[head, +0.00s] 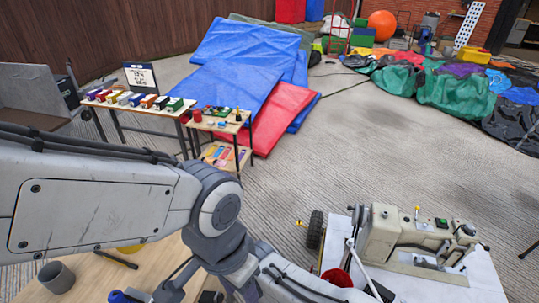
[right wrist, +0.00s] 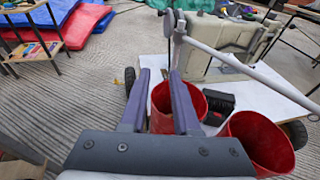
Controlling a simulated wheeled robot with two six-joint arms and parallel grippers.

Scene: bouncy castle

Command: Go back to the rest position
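My right gripper (right wrist: 160,76) shows in the right wrist view with its two purple-grey fingers apart. I see nothing held between them. Beyond and below the fingers are two red containers, one behind the right finger (right wrist: 161,98) and one further right (right wrist: 262,138). In the head view a large grey arm of mine (head: 100,190) crosses the lower left and runs down to the bottom edge. The fingers cannot be made out there. My left gripper does not show.
A white-topped cart with a sewing machine (head: 410,235) stands at lower right, with a grey bar (right wrist: 235,65) near my right gripper. Floor beyond is open.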

